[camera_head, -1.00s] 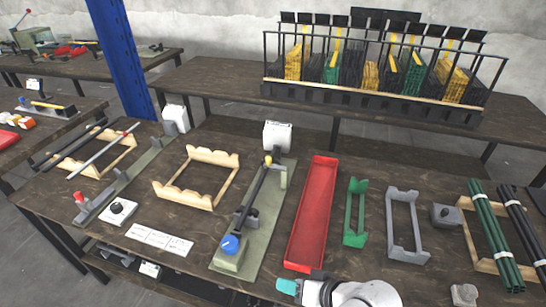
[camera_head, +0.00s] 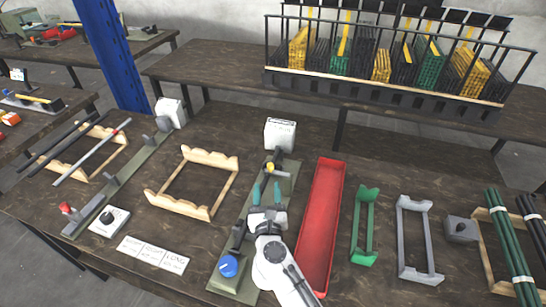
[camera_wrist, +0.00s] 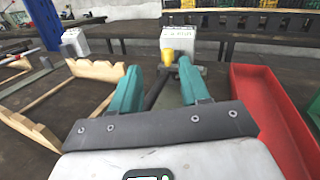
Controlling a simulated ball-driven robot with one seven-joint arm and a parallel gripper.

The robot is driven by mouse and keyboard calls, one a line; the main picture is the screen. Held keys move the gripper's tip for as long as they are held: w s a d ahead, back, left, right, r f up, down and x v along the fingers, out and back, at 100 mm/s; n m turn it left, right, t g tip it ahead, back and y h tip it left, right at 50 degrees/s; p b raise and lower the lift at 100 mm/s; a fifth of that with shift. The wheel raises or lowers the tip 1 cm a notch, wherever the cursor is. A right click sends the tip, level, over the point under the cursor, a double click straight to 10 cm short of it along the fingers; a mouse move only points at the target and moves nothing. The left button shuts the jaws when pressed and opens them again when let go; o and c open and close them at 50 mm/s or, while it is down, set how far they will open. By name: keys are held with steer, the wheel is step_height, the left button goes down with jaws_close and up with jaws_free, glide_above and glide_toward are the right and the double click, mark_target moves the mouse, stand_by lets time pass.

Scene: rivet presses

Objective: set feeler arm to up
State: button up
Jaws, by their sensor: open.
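The middle rivet press has a long green-grey bed (camera_head: 236,281) with a blue knob (camera_head: 228,266) at its near end. A dark bar, perhaps the feeler arm, runs along the bed and is largely hidden behind my gripper in the head view. A yellow tip (camera_head: 270,167) shows at the far end; it also shows in the wrist view (camera_wrist: 178,57), just beyond the fingertips. My gripper (camera_head: 266,188) is over the bed with its teal fingers apart. In the wrist view the dark bar (camera_wrist: 156,89) shows between the open fingers (camera_wrist: 160,67). I cannot tell whether they touch it.
A red tray (camera_head: 320,225) lies close to the right of my gripper. A wooden cradle (camera_head: 168,203) stands to the left. A white box (camera_head: 280,134) stands behind the bed. Green and grey holders (camera_head: 366,225) are farther right. A rack of parts stands on the back table.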

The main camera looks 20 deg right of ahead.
mark_target(270, 169)
steer(key=w+d, duration=0.1)
steer(key=w, duration=0.2)
steer(key=w+d+f+m+b, duration=0.1)
steer(key=w+d, duration=0.1)
steer(key=w, duration=0.2)
steer(key=w+d+m+g+h, duration=0.1)
steer(key=w, duration=0.2)
steer(key=shift+w+d+f+b, duration=0.15)
steer(key=shift+w+d+b, duration=0.1)
steer(key=shift+b, duration=0.1)
steer(key=shift+c, duration=0.4)
jaws_close()
